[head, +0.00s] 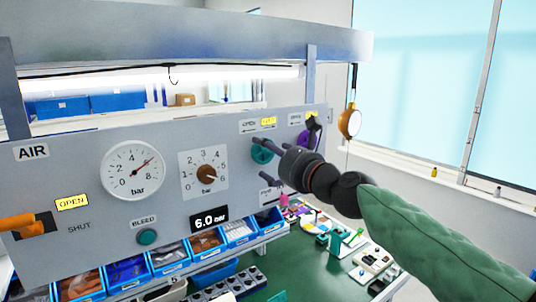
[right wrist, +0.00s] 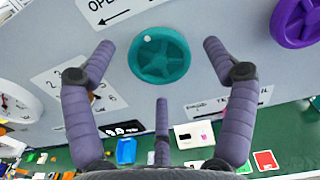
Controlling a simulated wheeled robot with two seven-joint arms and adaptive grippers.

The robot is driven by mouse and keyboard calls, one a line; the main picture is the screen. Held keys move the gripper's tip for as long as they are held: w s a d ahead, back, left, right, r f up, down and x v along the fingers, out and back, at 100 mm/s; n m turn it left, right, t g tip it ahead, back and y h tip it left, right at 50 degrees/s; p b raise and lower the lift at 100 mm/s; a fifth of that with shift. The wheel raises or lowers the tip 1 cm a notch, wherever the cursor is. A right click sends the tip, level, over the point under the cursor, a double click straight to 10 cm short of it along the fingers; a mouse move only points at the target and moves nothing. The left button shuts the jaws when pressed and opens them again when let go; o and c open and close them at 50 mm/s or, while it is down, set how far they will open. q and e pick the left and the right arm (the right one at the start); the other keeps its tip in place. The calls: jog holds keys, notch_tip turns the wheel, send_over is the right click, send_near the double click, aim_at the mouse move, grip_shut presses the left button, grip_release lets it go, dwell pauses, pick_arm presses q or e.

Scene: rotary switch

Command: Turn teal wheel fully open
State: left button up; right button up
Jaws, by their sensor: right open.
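The teal wheel (head: 262,152) is mounted on the right part of the grey panel, partly hidden behind my right gripper in the head view. In the right wrist view the teal wheel (right wrist: 159,62) shows whole, with a pale dot at its upper left rim. My right gripper (head: 266,159) is open and empty in front of it. In the right wrist view two purple fingers of the right gripper (right wrist: 160,60) stand left and right of the wheel, with a third finger below it. They appear apart from the rim. My left gripper is out of view.
A purple wheel (right wrist: 296,20) sits close to the right of the teal one. A cluttered green bench (head: 314,262) lies below.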

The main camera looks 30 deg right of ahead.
jog(key=shift+w, duration=0.7)
jog(key=c, duration=1.1)
